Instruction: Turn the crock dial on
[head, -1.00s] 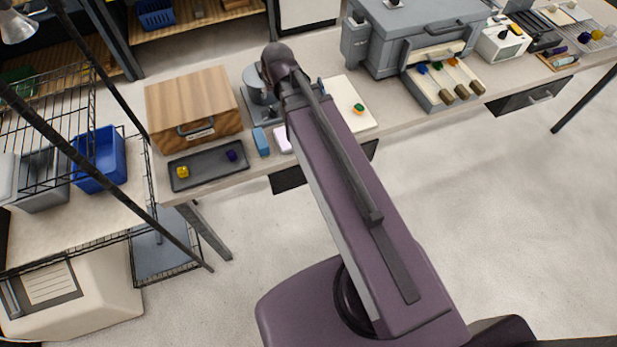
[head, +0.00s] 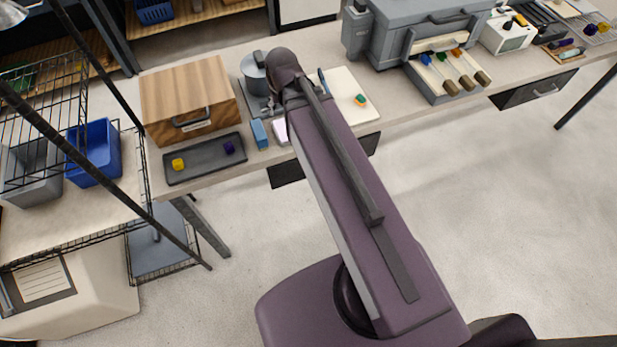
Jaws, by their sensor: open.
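A grey pot with a dark lid handle, likely the crock (head: 254,74), stands on the bench just left of the far end of my arm. Its right part is covered by the arm. I cannot make out a dial on it; the side facing me is partly hidden. My arm reaches from the lower right up to the bench, its elbow end beside the pot.
A wooden box (head: 185,95) and a dark tray (head: 207,172) with yellow and purple pieces lie left. A blue block (head: 259,134) sits near the edge. A white board (head: 352,110) lies right of my arm, with a large grey machine (head: 425,35) beyond.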

